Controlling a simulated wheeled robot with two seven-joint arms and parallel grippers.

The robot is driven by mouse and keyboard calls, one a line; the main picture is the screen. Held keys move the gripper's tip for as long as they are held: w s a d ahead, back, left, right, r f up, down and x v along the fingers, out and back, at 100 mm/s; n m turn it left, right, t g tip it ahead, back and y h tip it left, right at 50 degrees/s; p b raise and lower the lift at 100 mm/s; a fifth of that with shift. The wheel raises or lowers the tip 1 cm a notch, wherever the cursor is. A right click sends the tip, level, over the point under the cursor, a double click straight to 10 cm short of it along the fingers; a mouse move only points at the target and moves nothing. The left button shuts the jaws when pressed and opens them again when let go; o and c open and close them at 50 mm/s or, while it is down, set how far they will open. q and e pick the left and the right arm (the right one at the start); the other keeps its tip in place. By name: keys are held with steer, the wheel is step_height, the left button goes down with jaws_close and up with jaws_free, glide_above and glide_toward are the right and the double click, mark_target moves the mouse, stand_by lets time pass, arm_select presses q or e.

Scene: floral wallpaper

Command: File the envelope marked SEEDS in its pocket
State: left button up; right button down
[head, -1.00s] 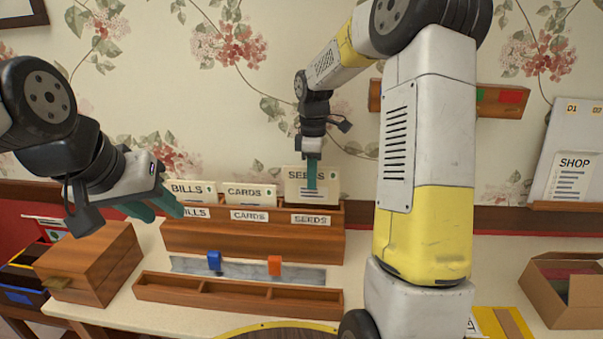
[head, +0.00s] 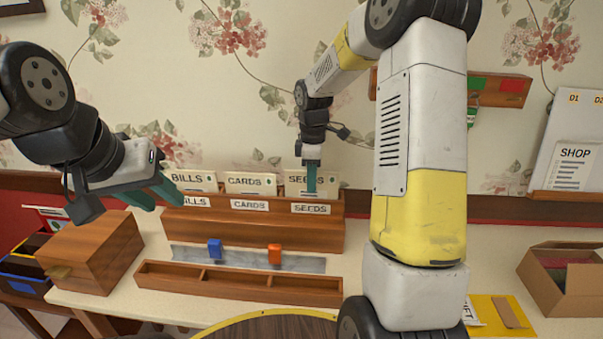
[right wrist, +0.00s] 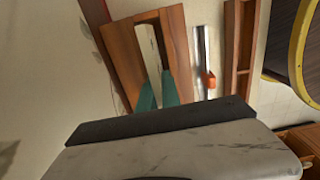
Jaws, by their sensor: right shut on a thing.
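The SEEDS envelope (head: 296,180) is a cream card, upright at the right-hand pocket of the wooden filing box (head: 250,232), above the SEEDS label (head: 311,209). Its lower part is hidden behind the box front, so it is in the pocket. My right gripper (head: 311,180) is shut on it from above, its teal fingers partly covering its front. The right wrist view shows the fingers (right wrist: 158,92) around a thin pale edge inside the box. My left gripper (head: 158,192) is open and empty, in front of the BILLS pocket at the left.
The BILLS (head: 188,181) and CARDS (head: 250,184) envelopes stand in the neighbouring pockets. In front lie a grey strip with blue (head: 215,249) and orange (head: 274,254) blocks and a divided wooden tray (head: 238,284). A wooden box (head: 92,255) stands left, an open carton (head: 565,280) right.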

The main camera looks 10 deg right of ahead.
steer(key=c, duration=1.5)
jaws_free()
step_height(320, 180, up, 8)
steer(key=shift+f, duration=0.15)
